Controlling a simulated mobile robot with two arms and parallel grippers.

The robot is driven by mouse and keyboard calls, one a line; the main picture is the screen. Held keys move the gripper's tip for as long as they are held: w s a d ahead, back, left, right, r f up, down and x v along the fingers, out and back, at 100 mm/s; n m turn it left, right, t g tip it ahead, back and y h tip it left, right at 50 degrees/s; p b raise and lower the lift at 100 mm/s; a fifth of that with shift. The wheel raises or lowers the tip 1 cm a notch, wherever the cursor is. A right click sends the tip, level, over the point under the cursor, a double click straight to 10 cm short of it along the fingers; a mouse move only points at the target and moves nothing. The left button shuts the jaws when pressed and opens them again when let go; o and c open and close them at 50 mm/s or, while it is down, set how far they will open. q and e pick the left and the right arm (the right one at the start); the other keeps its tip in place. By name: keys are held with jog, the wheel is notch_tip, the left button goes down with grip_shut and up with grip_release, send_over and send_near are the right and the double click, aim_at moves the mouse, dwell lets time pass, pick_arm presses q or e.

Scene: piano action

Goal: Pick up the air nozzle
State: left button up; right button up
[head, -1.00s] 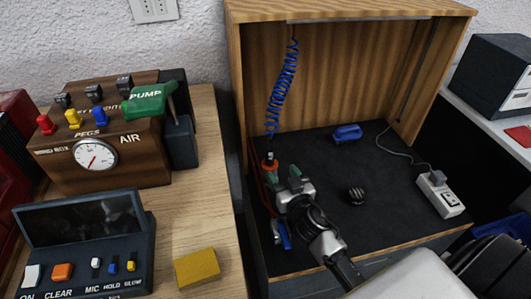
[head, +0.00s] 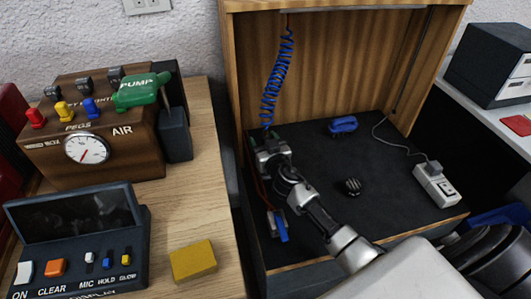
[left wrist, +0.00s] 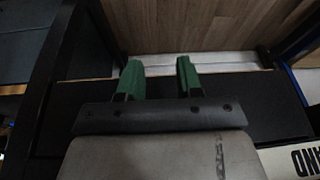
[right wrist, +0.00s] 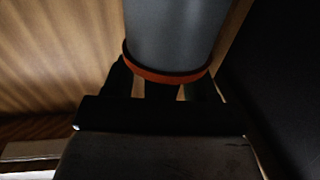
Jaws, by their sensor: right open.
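The blue coiled hose (head: 278,85) hangs down the left of the wooden booth to my right gripper (head: 272,150). The part at its lower end, which I take for the air nozzle, is mostly hidden by that gripper in the head view. In the right wrist view a large grey cylinder (right wrist: 178,35) with an orange ring (right wrist: 165,76) is close in front of the open fingers, overlapping the gap between them. I cannot tell whether they touch it. My left gripper (left wrist: 160,78) is open and empty, with green fingers, seen only in the left wrist view.
A silver fitting with a blue handle (head: 281,226) is at the booth's front left. A dark ball (head: 352,187), a blue object (head: 343,125) and a white power strip (head: 437,185) are on the dark booth floor. The booth's left wall is close to my right gripper.

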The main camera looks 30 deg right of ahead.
grip_shut()
dwell(0.3)
jog(key=shift+r, duration=0.15)
